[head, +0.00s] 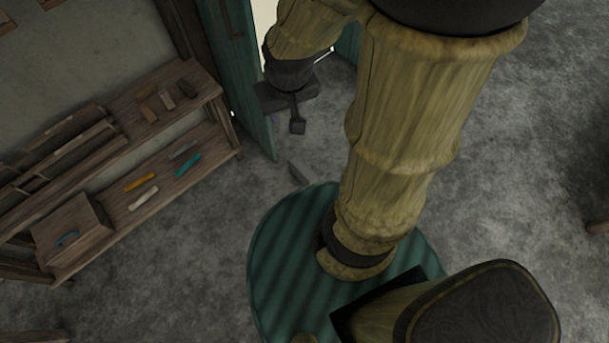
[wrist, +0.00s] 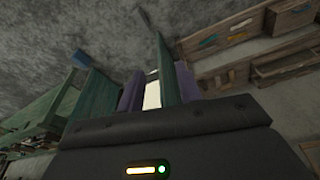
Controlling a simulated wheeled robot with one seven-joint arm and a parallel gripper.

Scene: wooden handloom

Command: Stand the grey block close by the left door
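The grey block (head: 300,172) lies on the floor beside my round base, just beyond the free edge of the left door. A small grey shape beyond the door's edge in the wrist view (wrist: 145,17) looks like the same block. The left door (head: 244,85) is teal and stands swung open beside the shelf; it also shows in the wrist view (wrist: 164,68). My gripper (head: 285,112) is above the floor by the doorway, apart from the block. Its purple fingers (wrist: 158,88) are spread, with nothing held between them.
A wooden shelf unit (head: 222,92) with several small coloured pieces stands on the left. The right door (head: 348,42) is partly hidden behind my arm. A small blue thing (wrist: 80,57) shows in the wrist view. The floor to the right is largely clear.

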